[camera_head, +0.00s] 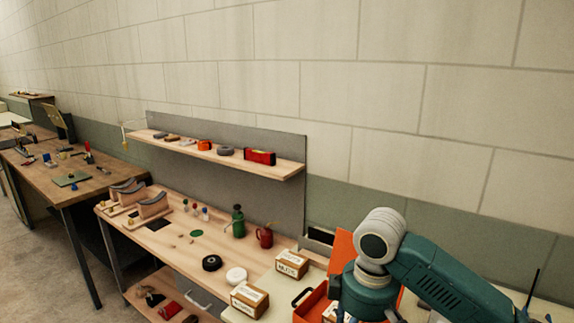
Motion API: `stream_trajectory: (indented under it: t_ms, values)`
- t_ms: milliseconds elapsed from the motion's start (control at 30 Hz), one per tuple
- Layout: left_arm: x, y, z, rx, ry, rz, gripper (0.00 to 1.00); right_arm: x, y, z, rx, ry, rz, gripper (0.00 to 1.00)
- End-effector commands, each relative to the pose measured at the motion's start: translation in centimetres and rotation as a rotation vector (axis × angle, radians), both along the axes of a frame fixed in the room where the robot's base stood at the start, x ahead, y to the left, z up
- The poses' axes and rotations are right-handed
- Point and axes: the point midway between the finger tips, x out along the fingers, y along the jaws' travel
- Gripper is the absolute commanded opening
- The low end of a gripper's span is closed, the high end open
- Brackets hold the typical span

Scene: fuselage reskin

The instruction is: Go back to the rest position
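Neither of my grippers shows in the head view. A teal and grey arm of mine comes in from the right and bends down at the lower right. Its end runs out of the bottom of the picture, so its gripper and anything in it are hidden. My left arm is not in the picture.
An orange toolbox (313,303) is close to my arm. A shelf (285,168) hangs above. Floor (40,270) is clear at left.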

Motion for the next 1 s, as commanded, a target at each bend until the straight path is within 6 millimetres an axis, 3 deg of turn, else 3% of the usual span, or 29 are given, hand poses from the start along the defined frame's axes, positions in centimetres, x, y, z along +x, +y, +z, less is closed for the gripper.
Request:
stream_trajectory:
  t_ms: [367,667,833,1000]
  values:
    - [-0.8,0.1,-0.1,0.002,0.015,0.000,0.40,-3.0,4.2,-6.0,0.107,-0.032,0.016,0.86]
    - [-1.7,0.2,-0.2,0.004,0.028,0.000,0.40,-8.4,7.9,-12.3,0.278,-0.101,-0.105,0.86]
    - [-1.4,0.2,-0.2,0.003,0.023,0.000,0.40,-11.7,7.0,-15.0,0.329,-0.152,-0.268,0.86]
    - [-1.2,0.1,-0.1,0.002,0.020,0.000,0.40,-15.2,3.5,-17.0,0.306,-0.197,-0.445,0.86]
